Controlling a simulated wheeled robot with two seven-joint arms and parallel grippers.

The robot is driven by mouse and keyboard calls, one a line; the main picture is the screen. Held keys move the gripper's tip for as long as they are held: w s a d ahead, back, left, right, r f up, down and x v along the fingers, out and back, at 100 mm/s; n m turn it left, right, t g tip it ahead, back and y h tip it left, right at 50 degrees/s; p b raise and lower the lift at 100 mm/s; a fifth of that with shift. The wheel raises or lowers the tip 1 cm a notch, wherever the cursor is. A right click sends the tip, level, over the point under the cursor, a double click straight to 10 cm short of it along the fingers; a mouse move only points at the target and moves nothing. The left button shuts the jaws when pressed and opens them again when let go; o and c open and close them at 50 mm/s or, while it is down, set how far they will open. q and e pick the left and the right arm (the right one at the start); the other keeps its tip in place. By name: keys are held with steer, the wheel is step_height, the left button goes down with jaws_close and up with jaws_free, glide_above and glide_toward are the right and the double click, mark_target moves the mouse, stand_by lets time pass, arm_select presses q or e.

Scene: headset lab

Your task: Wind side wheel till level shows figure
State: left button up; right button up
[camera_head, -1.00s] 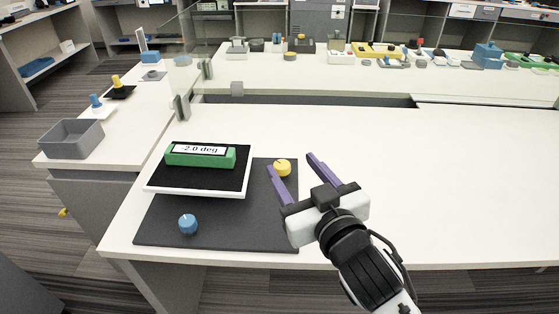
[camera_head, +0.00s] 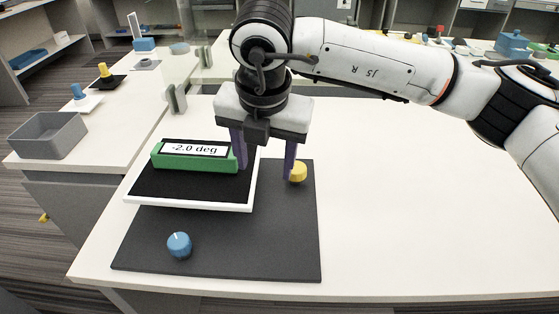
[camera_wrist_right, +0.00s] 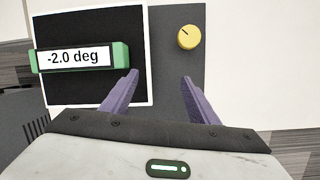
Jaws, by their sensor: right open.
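A green level (camera_head: 166,161) lies on the black-topped, white-edged platform (camera_head: 190,204); its display reads -2.0 deg, also legible in the right wrist view (camera_wrist_right: 75,58). A yellow wheel (camera_head: 299,173) with a dark pointer line sits on the dark base plate (camera_head: 230,245), right of the platform. It shows whole in the right wrist view (camera_wrist_right: 189,37). A blue wheel (camera_head: 179,245) sits at the plate's front. My right gripper (camera_head: 265,172) points down, open and empty; its right finger partly covers the yellow wheel in the head view. In the wrist view the wheel lies beyond the fingertips (camera_wrist_right: 160,76).
The white table (camera_head: 430,210) is clear right of the base plate. A grey bin (camera_head: 47,136) stands on the left counter, with small knobbed pieces behind it. Clear panels with grey clamps (camera_head: 176,99) stand behind the platform.

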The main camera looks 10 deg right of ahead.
mark_target(296, 168)
steer(key=w+d+r+m+t+h, duration=0.1)
steer(key=w+d+r+m+h, duration=0.15)
steer(key=d, duration=0.35)
steer(key=shift+n, duration=0.35)
steer(key=x, duration=0.6)
steer(key=a+x, duration=0.1)
steer(key=x, duration=0.3)
steer(key=shift+f+b, duration=0.25)
steer(key=shift+b, duration=0.1)
steer(key=c, duration=1)
steer(key=shift+c, duration=0.2)
